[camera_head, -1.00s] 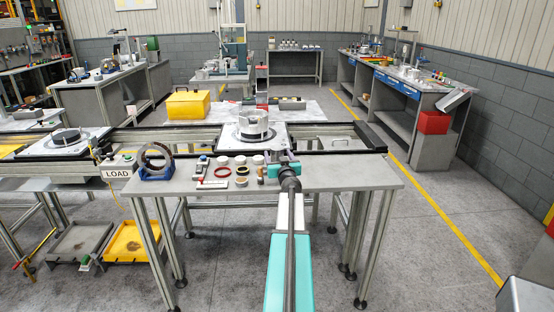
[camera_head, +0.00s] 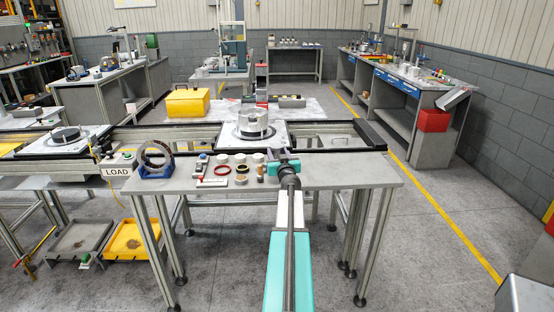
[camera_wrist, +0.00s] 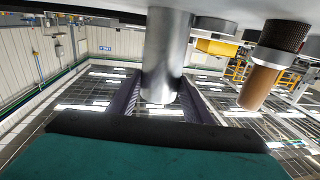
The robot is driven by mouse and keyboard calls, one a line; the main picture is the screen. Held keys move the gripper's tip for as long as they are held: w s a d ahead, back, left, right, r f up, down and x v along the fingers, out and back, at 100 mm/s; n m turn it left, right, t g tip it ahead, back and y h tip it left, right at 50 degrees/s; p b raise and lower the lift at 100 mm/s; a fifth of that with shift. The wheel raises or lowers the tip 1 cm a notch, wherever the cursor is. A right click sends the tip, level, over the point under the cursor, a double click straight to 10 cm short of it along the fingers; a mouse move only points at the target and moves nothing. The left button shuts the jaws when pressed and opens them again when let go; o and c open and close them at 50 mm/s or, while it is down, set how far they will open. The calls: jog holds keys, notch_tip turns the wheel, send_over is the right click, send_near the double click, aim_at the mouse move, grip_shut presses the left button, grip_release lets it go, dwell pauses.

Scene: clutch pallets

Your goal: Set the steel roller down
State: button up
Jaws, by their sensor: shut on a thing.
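The steel roller is a smooth grey cylinder (camera_wrist: 166,50) in the middle of the wrist view. It stands between the two purple fingers of my gripper (camera_wrist: 160,98), which are shut on it. Its far end meets the pale bench surface at the top of that view; I cannot tell whether it touches or is just clear. In the head view my gripper (camera_head: 283,160) is over the right part of the near bench (camera_head: 340,174), at the right end of the small parts. The roller cannot be made out there, hidden by my gripper.
A brown-handled tool with a knurled dark end (camera_wrist: 262,75) is close beside the roller. A pallet plate (camera_head: 275,140) with a metal cylinder (camera_head: 253,124) is behind. The bench is clear to the right.

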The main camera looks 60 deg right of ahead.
aim_at(278, 147)
jog(key=shift+c, duration=1)
jog(key=shift+r, duration=0.15)
jog(key=shift+r, duration=1.6)
jog(key=r+b+v, duration=0.1)
jog(key=b+v, duration=0.3)
jog(key=v, duration=1.2)
jog(key=shift+w+a+r, duration=0.3)
jog(key=shift+w+a, duration=0.1)
jog(key=shift+w, duration=0.05)
